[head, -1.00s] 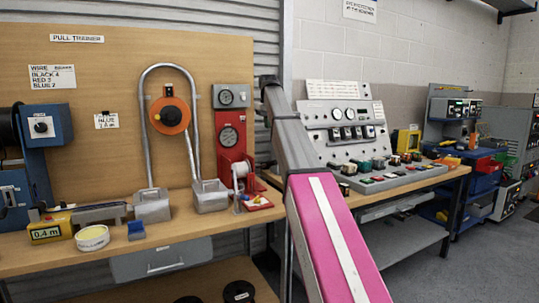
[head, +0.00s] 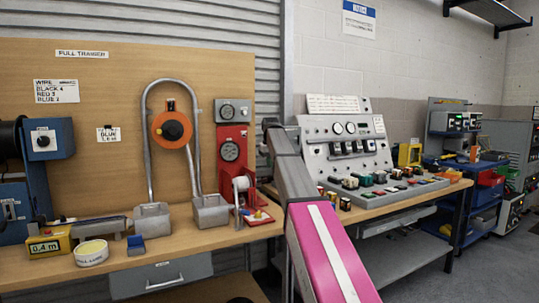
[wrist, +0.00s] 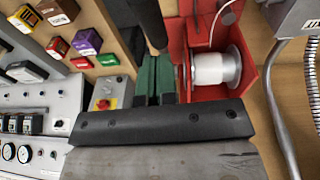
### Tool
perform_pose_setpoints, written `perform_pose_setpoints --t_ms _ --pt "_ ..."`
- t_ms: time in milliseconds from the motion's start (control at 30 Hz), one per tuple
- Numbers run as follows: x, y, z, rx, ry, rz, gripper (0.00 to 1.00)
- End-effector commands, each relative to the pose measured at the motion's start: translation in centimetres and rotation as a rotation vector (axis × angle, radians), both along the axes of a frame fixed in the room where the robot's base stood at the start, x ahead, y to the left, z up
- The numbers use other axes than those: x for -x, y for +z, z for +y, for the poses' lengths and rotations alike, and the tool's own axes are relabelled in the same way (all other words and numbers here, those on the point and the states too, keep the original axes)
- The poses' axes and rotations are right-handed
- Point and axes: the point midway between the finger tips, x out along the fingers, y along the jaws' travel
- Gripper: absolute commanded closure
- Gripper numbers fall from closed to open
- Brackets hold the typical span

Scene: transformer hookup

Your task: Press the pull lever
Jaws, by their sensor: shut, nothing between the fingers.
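My gripper (wrist: 155,72) shows in the wrist view with its green-and-dark fingers together and nothing between them. A dark rod with a rounded end (wrist: 151,24) lies just beyond the fingertips; it may be the pull lever, but I cannot tell whether they touch. The red pull unit (wrist: 250,82) with its white spool (wrist: 210,69) is right of the fingers. In the head view, the red pull unit (head: 233,152) with two gauges stands on the bench left of my arm.
A grey control console (head: 345,150) with switches and buttons stands right of my arm. Two grey bins (head: 211,212) and a metal tube loop (head: 148,130) are left of the red unit.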

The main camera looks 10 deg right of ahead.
Motion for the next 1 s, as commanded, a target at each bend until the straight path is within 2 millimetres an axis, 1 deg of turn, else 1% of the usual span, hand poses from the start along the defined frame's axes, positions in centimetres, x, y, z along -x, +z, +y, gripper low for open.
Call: perform_pose_setpoints --t_ms 33,100,200,633,767,867,1000 --pt "0.4 -0.7 -0.2 0.000 0.000 0.001 1.00" --pt "0.5 -1.3 -0.4 0.000 0.000 0.000 1.00" --pt "0.6 -1.9 -0.6 0.000 0.000 0.000 1.00" --pt "0.7 -2.1 -0.7 0.000 0.000 -0.001 1.00" --pt "1.0 -2.5 -0.8 -0.005 0.000 -0.013 1.00" --pt "1.5 -3.1 -0.9 -0.013 0.000 -0.041 1.00" --pt "2.5 -4.7 -1.2 -0.036 -0.001 -0.110 1.00"
